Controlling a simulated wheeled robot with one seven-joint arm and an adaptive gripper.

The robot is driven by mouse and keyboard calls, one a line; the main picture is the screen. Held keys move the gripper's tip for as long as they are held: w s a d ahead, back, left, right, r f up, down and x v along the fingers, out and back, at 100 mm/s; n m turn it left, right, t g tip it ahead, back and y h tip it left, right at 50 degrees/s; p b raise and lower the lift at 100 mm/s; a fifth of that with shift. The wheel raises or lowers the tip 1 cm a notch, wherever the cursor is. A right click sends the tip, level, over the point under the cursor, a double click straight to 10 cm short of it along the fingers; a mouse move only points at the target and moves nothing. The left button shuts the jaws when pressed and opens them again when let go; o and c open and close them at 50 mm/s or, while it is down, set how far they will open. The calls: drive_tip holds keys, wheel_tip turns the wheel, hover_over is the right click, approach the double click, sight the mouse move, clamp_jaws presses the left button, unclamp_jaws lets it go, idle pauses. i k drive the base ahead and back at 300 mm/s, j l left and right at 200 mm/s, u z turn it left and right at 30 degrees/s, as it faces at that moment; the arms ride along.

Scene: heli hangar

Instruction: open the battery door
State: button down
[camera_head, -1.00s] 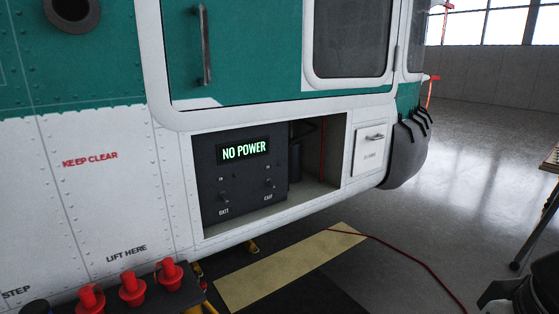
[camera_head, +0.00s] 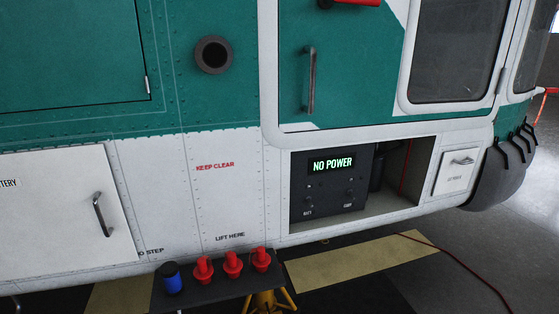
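The battery door (camera_head: 60,215) is a white panel at the lower left of the helicopter's side, cut off by the picture's left edge. Part of its label, ending in "TERY", shows at its upper left. Its dark bar handle (camera_head: 102,214) stands near the door's right edge. The door looks shut, flush with the hull. My gripper is not in view.
A dark stand (camera_head: 205,293) with several red caps (camera_head: 232,262) and a blue item (camera_head: 171,278) stands before the hull. An open bay holds a "NO POWER" panel (camera_head: 331,180). A red cable (camera_head: 465,268) crosses the floor at right.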

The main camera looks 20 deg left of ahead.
sight(62, 211)
drive_tip(key=k+u, duration=0.1)
drive_tip(key=k, duration=0.35)
drive_tip(key=k+j, duration=0.15)
drive_tip(key=k, duration=0.35)
drive_tip(key=u, duration=1.5)
drive_tip(key=i+j, duration=0.2)
drive_tip(key=i, duration=0.2)
drive_tip(key=i+j+u, duration=0.1)
drive_tip(key=i, duration=0.35)
drive_tip(key=j, duration=0.1)
